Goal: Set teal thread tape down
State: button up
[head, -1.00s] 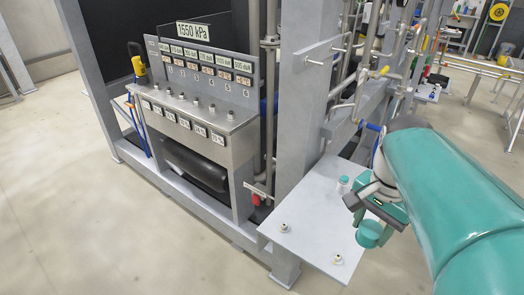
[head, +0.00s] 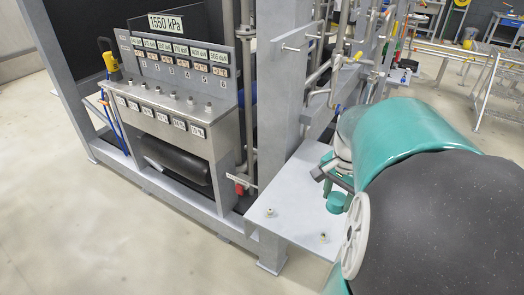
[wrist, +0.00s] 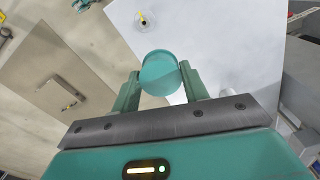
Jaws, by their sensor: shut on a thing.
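The teal thread tape (wrist: 160,75) is a short teal cylinder held between the two fingers of my gripper (wrist: 163,84). In the head view, the tape (head: 336,202) shows in front of a pale grey shelf plate (head: 285,195), below my gripper (head: 335,183), which is partly hidden by my arm. In the wrist view, the plate (wrist: 240,30) lies beyond the tape. I cannot tell whether the tape touches the plate.
Small fittings (head: 270,212) and (head: 323,238) stand on the plate's near part. A grey upright post (head: 280,95) rises behind it. The gauge panel (head: 175,110) is to the left. Pipes (head: 335,75) run behind. My arm hides the plate's right side.

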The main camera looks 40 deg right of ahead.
jog(key=f, duration=0.1)
jog(key=w+d+f, duration=0.2)
jog(key=f, duration=0.1)
jog(key=shift+w, duration=0.25)
jog(key=shift+f, duration=1.4)
jog(key=shift+f, duration=0.1)
jog(key=o, duration=0.8)
jog(key=shift+o, duration=0.2)
